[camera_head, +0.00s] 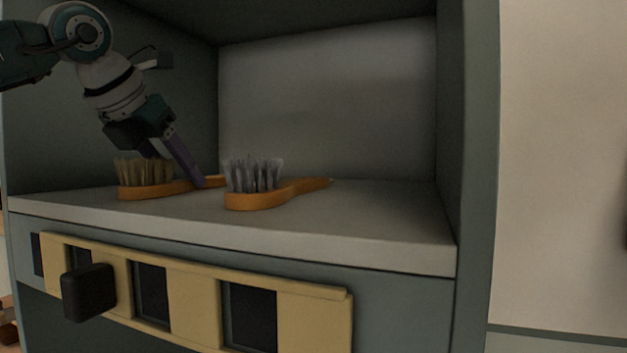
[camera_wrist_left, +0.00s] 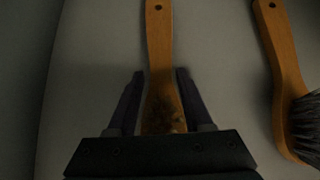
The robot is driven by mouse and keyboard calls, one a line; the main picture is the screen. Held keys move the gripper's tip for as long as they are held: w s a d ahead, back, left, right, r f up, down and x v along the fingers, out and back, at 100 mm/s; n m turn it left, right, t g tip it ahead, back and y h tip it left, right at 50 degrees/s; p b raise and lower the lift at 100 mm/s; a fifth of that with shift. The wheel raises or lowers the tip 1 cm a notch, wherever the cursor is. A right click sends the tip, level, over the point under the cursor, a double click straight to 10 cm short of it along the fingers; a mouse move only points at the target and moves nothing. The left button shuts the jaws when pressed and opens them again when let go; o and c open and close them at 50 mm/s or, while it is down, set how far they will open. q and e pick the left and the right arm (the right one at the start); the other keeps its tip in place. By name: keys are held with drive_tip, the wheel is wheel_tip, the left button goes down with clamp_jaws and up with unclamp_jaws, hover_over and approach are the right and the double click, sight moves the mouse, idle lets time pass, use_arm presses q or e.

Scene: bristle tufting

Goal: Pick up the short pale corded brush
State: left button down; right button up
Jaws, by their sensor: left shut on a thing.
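A wooden brush with tan, pale bristles (camera_head: 145,172) lies on the shelf at the left, its handle running right. In the left wrist view its handle (camera_wrist_left: 159,35) runs up the middle, with a hole near its end. I see no cord on it. My left gripper (camera_head: 200,184) reaches down from the upper left, with its fingers shut on this handle. In the left wrist view the left gripper (camera_wrist_left: 157,78) has one finger on each side of the handle and its body hides the brush head. My right gripper is not in view.
A second wooden brush with grey bristles (camera_head: 258,192) lies close by to the right; its handle also shows in the left wrist view (camera_wrist_left: 282,50). The pale shelf (camera_head: 370,222) is bare at the right. Cabinet walls enclose it. A black knob (camera_head: 89,292) sticks out below.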

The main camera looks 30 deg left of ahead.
use_arm(q)
wheel_tip(320, 180, up, 10)
drive_tip(key=p, duration=0.8)
drive_tip(key=shift+p, duration=0.3)
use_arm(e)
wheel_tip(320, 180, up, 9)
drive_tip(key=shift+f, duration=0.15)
